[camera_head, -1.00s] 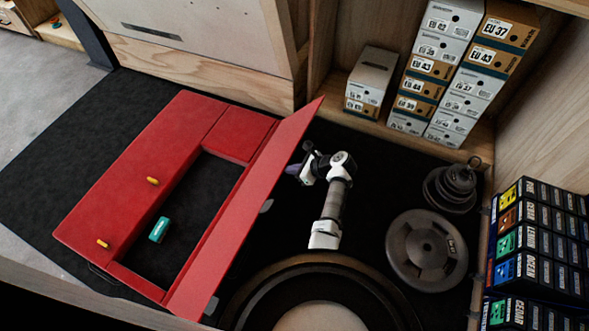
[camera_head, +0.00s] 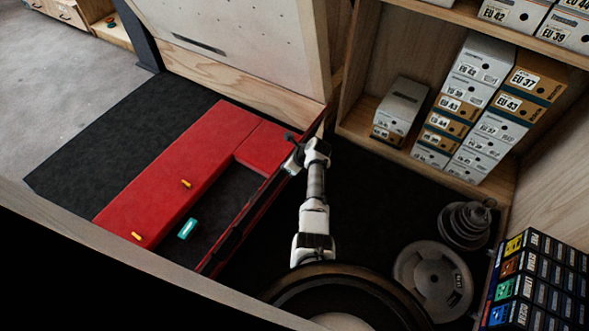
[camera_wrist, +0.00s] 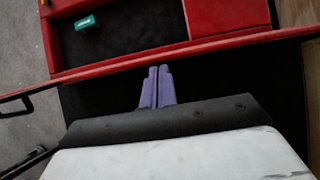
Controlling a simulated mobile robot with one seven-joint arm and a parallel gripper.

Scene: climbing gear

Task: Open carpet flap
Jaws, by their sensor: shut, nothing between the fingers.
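The red padded mat (camera_head: 170,175) has a rectangular opening with a dark floor (camera_head: 222,195). Its red flap (camera_head: 238,228) stands raised along the right side of the opening and looks nearly edge-on in the head view. In the wrist view the flap (camera_wrist: 240,43) crosses as a long red strip. My gripper's purple fingers (camera_wrist: 157,88) are shut together, empty, just short of that strip; I cannot tell if they touch it. In the head view my wrist is beside the flap's far end, and the fingertips are hard to make out. A teal block (camera_head: 187,229) lies inside the opening.
Two yellow pegs (camera_head: 186,183) sit on the red mat. Shoe boxes (camera_head: 462,100) fill the shelf behind my arm. Weight plates (camera_head: 433,281) lie at the right, with a dark box rack (camera_head: 530,280) beyond. Bare dark carpet (camera_head: 110,140) is left of the mat.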

